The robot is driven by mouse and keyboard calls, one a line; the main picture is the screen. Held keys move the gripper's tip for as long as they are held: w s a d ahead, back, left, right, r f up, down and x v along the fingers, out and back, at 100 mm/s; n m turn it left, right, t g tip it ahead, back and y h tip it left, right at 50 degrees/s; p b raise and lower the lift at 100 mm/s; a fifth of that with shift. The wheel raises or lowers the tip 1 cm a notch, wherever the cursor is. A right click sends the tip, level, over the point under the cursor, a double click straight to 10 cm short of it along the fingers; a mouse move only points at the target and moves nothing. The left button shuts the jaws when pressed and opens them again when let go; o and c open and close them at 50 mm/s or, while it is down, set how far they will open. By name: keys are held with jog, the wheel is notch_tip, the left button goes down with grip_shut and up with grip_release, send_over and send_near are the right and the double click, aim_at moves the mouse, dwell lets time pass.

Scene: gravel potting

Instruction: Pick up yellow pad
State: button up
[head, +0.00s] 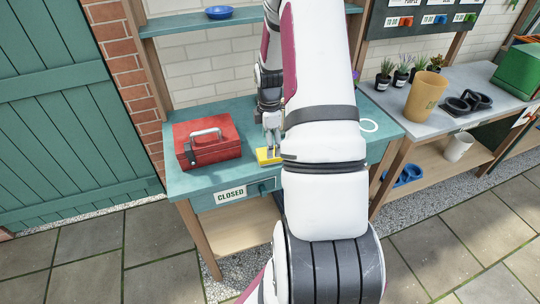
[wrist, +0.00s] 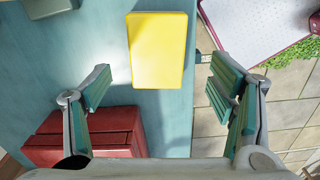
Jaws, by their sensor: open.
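The yellow pad (head: 268,157) lies flat on the teal table near its front edge, right of a red toolbox. My arm hides part of it in the head view. In the wrist view the whole pad (wrist: 158,50) shows as a yellow rectangle, ahead of the fingertips and between their lines. My gripper (wrist: 164,80) is open and empty, its two fingers wide apart. In the head view my gripper (head: 272,140) is just above the pad; I cannot tell whether it touches.
The red toolbox (head: 206,143) with a grey handle stands close left of the pad. The teal table (head: 215,186) has a CLOSED sign (head: 231,195) on its front. A white ring (head: 369,126) is at the right. A grey bench (head: 400,108) with pots adjoins it.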

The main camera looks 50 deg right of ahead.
jog(key=shift+d+f+p, duration=0.2)
jog(key=shift+f+p, duration=0.15)
jog(key=shift+f, duration=2.2)
jog(key=c, duration=1.3)
